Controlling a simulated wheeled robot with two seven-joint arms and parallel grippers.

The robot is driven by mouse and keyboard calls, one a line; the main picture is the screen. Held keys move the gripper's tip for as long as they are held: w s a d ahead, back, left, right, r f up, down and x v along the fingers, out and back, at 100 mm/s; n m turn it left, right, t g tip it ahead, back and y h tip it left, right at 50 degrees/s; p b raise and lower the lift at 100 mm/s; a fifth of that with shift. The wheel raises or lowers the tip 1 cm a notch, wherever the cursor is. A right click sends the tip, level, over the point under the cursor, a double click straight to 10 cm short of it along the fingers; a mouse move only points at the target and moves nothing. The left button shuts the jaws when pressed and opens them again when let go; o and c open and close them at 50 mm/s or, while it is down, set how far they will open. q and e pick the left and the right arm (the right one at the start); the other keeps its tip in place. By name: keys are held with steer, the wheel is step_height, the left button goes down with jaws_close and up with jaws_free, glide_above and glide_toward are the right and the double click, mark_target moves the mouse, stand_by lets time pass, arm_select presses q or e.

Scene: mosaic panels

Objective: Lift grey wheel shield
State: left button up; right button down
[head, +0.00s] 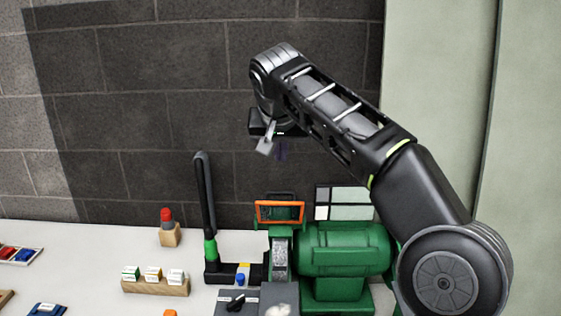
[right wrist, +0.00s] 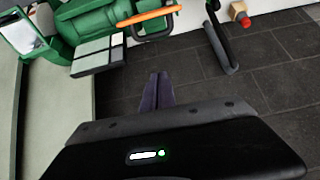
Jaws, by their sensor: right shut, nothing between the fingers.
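A green bench grinder (head: 345,250) stands on the white table. A grey, speckled wheel part (head: 280,258) is at its left end, with an orange-framed shield (head: 280,203) upright above it. The orange frame also shows in the right wrist view (right wrist: 150,18). A dark-framed pale panel (head: 349,196) stands behind the grinder's right part. I cannot tell for certain which one the grey wheel shield is. My right gripper (head: 282,152) is shut and empty, above the orange shield and apart from it. Its fingers (right wrist: 158,76) touch nothing. My left gripper is not in view.
A black upright post with a green collar (head: 209,250) stands left of the grinder. A wooden block with a red top (head: 170,235) and a rack of small labelled blocks (head: 155,287) are farther left. A dark block wall (head: 150,130) is behind the table.

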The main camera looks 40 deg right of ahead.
mark_target(280, 212)
steer(key=p+x, duration=0.1)
steer(key=x, duration=0.8)
steer(key=s+a, duration=0.1)
steer(key=s+a+f, duration=0.1)
steer(key=s, duration=0.1)
steer(key=shift+a, duration=0.15)
steer(key=shift+f, duration=0.2)
steer(key=shift+r, duration=0.1)
